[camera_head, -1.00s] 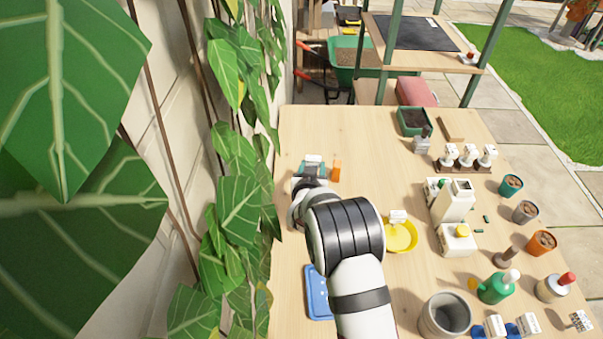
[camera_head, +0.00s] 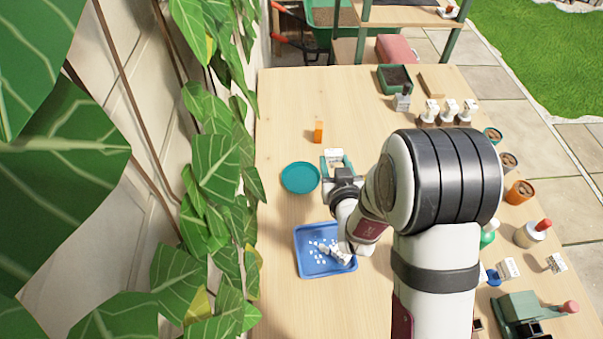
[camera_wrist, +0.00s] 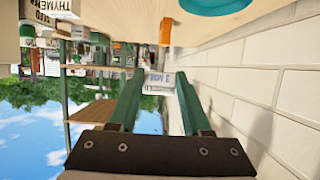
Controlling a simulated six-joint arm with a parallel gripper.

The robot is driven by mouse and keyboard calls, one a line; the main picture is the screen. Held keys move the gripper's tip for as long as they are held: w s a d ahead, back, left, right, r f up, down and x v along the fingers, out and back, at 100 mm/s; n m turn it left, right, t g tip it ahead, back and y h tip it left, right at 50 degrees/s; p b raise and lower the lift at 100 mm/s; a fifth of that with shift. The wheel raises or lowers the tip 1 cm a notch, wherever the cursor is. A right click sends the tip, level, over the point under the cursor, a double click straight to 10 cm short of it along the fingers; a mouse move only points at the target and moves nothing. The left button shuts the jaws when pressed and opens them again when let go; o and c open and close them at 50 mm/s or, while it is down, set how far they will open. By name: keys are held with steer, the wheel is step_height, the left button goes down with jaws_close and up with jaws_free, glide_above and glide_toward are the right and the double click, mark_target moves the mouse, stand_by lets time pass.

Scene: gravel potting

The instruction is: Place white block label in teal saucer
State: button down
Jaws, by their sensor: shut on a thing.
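My gripper (camera_head: 336,163) is shut on the white block label (camera_head: 333,155), which has dark print. In the wrist view the label (camera_wrist: 158,79) sits between the tips of the green fingers (camera_wrist: 157,90). The teal saucer (camera_head: 300,178) lies on the table just left of my gripper in the head view and looks empty. Part of the saucer (camera_wrist: 216,4) shows at the top edge of the wrist view. The label is held beside the saucer, apart from it; its height above the table is hard to judge.
An orange block (camera_head: 318,131) stands beyond the saucer. A blue tray (camera_head: 298,252) with small white pieces lies nearer. A leafy wall borders the left. Pots, bottles and labelled holders stand at the right. My arm hides the table's middle right.

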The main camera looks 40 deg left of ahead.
steer(key=s+a+f, duration=0.1)
steer(key=a, duration=0.1)
steer(key=s+a+f, duration=0.1)
steer(key=a+f, duration=0.3)
steer(key=a, duration=0.1)
steer(key=shift+s+a, duration=0.1)
steer(key=shift+s, duration=0.3)
steer(key=shift+f, duration=1.85)
steer(key=shift+f, duration=0.1)
steer(key=shift+c, duration=1.8)
jaws_free()
